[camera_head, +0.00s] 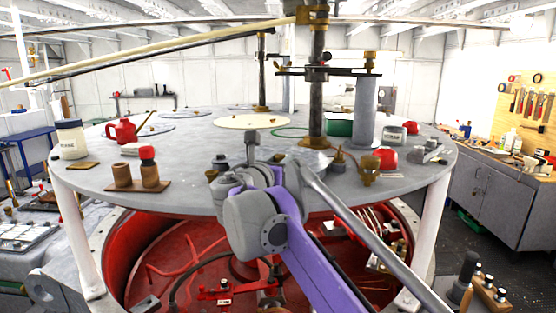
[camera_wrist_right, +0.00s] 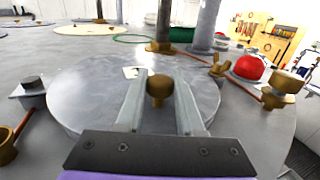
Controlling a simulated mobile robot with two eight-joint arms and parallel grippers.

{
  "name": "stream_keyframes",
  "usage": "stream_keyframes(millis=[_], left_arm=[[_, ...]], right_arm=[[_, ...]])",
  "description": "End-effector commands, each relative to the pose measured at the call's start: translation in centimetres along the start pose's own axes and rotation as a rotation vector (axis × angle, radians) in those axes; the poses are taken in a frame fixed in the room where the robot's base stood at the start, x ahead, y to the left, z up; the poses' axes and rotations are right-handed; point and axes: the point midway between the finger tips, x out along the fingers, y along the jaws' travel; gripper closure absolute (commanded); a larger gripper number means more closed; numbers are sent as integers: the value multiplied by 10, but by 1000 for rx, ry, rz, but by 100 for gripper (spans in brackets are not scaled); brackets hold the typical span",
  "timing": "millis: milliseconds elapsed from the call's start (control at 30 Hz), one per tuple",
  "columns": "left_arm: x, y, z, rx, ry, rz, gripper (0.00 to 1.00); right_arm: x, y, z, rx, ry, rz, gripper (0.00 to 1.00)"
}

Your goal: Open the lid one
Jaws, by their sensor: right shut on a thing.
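The lid is a round grey metal plate (camera_wrist_right: 80,90) with a brass knob (camera_wrist_right: 159,82) standing up from it, seen in the right wrist view. It appears to lie flat on the grey round deck (camera_wrist_right: 255,130). My right gripper (camera_wrist_right: 160,98) has one finger on each side of the knob and is shut on it. In the head view my purple right arm reaches in from the lower right and hides most of the lid and the fingers. My left gripper is not in view.
A thick dark post (camera_head: 318,90) and a grey cylinder (camera_head: 363,112) stand just beyond the lid. A red dome (camera_wrist_right: 249,67) and brass fittings (camera_wrist_right: 285,85) sit at its right. A red can (camera_head: 121,131), a jar (camera_head: 71,140) and a wooden block (camera_head: 137,187) stand left.

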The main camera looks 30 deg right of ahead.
Motion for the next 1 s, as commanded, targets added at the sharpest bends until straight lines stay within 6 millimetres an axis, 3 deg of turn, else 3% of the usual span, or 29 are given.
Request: stream_keyframes(millis=[433, 467, 600, 633, 1000], left_arm=[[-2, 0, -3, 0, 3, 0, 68], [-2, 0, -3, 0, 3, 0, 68], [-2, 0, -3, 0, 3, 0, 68], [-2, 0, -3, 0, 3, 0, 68], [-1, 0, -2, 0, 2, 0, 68]], right_arm=[[10, -2, 0, -2, 1, 58, 100], [10, -2, 0, -2, 1, 58, 62], [10, -1, 0, -2, 1, 58, 36], [10, -2, 0, -2, 1, 58, 33], [4, -1, 0, -1, 1, 59, 33]])
